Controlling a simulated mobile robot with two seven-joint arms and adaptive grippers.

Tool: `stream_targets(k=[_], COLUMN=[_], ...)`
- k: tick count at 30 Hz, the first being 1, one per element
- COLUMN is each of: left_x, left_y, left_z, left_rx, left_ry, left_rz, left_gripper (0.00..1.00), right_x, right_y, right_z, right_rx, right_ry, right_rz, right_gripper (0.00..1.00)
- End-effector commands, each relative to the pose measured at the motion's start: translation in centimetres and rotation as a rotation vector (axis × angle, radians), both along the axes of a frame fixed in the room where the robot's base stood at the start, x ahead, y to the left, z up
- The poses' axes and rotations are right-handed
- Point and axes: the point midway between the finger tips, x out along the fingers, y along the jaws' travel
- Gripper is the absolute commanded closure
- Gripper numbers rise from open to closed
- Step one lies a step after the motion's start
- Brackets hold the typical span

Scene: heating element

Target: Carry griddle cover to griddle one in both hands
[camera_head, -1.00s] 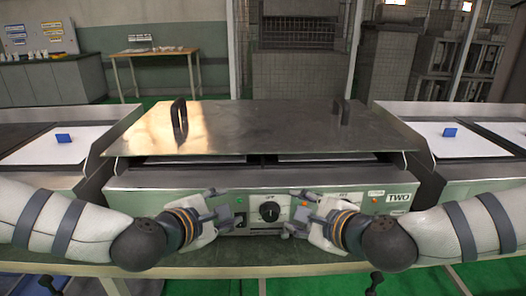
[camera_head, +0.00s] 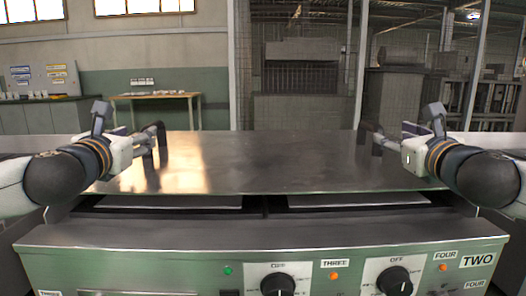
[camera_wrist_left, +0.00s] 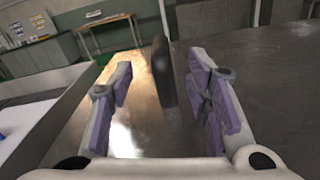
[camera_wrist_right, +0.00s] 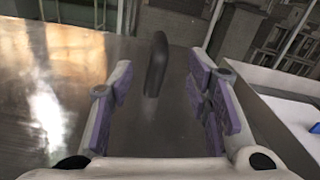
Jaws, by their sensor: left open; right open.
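The griddle cover (camera_head: 262,165) is a flat metal plate lying over the griddle labelled TWO (camera_head: 262,258). It has a dark upright handle near each side. My left gripper (camera_head: 140,145) is open at the left handle (camera_head: 161,133); in the left wrist view this handle (camera_wrist_left: 162,75) stands between the spread fingers, apart from both. My right gripper (camera_head: 392,140) is open at the right handle (camera_head: 366,130); in the right wrist view this handle (camera_wrist_right: 156,65) shows between and beyond the open fingers. Griddle one is not identifiable in these views.
A wooden table (camera_head: 155,97) and a grey-green counter (camera_head: 40,122) stand at the back left. Wire-mesh fencing (camera_head: 292,60) is behind the cover. In the right wrist view, a neighbouring pale surface (camera_wrist_right: 295,115) lies at the right.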

Motion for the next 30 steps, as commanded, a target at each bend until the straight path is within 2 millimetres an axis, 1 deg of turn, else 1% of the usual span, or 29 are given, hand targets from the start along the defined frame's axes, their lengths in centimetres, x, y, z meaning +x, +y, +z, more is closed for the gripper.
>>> stream_targets(k=[9, 15, 18, 21, 30], left_x=[6.1, 9.5, 10.5, 11.0, 11.2], left_y=[0.2, 0.2, 0.3, 0.3, 0.4], left_z=[-0.1, -0.1, -0.1, -0.1, -0.1], left_rx=[0.001, 0.003, 0.002, 0.001, 0.001], left_ry=[0.001, 0.001, 0.001, 0.001, 0.001], left_rz=[0.001, 0.0, 0.0, -0.002, -0.001], left_gripper=[0.55, 0.55, 0.55, 0.55, 0.55], right_x=[6.1, 9.5, 10.5, 11.0, 11.2], right_y=[0.3, 0.5, 0.5, 0.5, 0.5], right_z=[-0.1, -0.1, -0.1, -0.1, -0.1], right_rx=[-0.002, -0.001, -0.002, -0.002, -0.002], right_ry=[0.001, 0.002, 0.002, 0.002, 0.001], right_rz=[-0.002, 0.0, -0.001, 0.0, 0.0], right_gripper=[0.55, 0.55, 0.55, 0.55, 0.55])
